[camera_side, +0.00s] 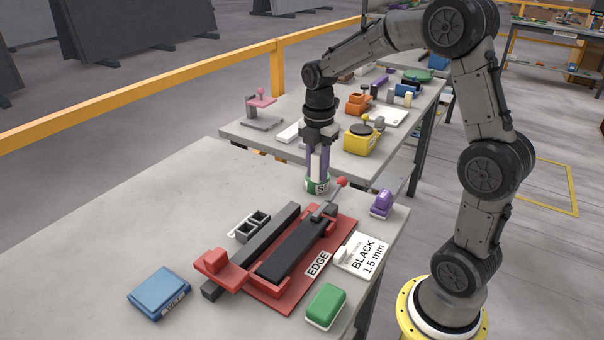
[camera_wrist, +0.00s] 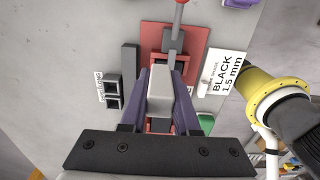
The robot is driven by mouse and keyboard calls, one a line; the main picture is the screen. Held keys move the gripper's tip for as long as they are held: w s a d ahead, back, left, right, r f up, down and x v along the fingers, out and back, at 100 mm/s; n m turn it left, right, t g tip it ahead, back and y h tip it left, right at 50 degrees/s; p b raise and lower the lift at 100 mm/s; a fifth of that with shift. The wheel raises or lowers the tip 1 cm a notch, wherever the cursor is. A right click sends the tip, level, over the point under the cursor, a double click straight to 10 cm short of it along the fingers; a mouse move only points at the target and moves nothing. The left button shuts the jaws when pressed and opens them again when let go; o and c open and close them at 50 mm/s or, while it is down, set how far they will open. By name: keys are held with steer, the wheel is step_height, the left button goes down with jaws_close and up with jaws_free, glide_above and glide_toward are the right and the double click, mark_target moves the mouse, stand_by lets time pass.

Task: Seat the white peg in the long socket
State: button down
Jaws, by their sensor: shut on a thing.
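My gripper (camera_side: 318,172) points down over the back of the slab, its purple fingers (camera_wrist: 161,92) shut on a pale grey-white block-like piece (camera_wrist: 159,98), which I take to be the white peg. Its lower end is hard to make out in the side view. A small dark holder with two square openings (camera_side: 250,226) stands left of the red fixture, and it also shows in the wrist view (camera_wrist: 114,92). I cannot tell which opening is the long socket. My gripper is apart from the holder, behind and right of it in the side view.
A red fixture (camera_side: 277,298) with black bars and a red-knobbed lever (camera_side: 342,182) fills the middle. A white card (camera_side: 364,255), purple piece (camera_side: 382,204), green block (camera_side: 326,306) and blue pad (camera_side: 159,293) lie around. The slab's left is clear.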

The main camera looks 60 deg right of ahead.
steer(key=w+a+f+m, duration=0.1)
steer(key=a+m, duration=0.2)
steer(key=w+a+f+m, duration=0.2)
steer(key=a+m, duration=0.2)
steer(key=w+a+f+m, duration=0.2)
steer(key=a+m, duration=0.2)
steer(key=shift+a+f, duration=0.2)
steer(key=shift+a, duration=0.05)
steer(key=shift+w+a+m, duration=0.1)
steer(key=shift+w+m, duration=0.1)
steer(key=shift+m, duration=0.7)
steer(key=m, duration=0.5)
steer(key=shift+w, duration=0.35)
steer(key=n, duration=0.5)
steer(key=shift+s, duration=0.4)
steer(key=s+d+r+n, duration=0.2)
steer(key=d+n, duration=0.2)
steer(key=s+d+r+n, duration=0.1)
steer(key=s+d+n, duration=0.1)
steer(key=d+n, duration=0.1)
steer(key=s+d+r+n, duration=0.1)
steer(key=d+r+n, duration=0.1)
steer(key=d+n, duration=0.2)
steer(key=shift+s+d+r+n, duration=0.3)
steer(key=shift+s+r+n, duration=0.1)
steer(key=shift+n, duration=0.5)
steer(key=shift+f, duration=0.1)
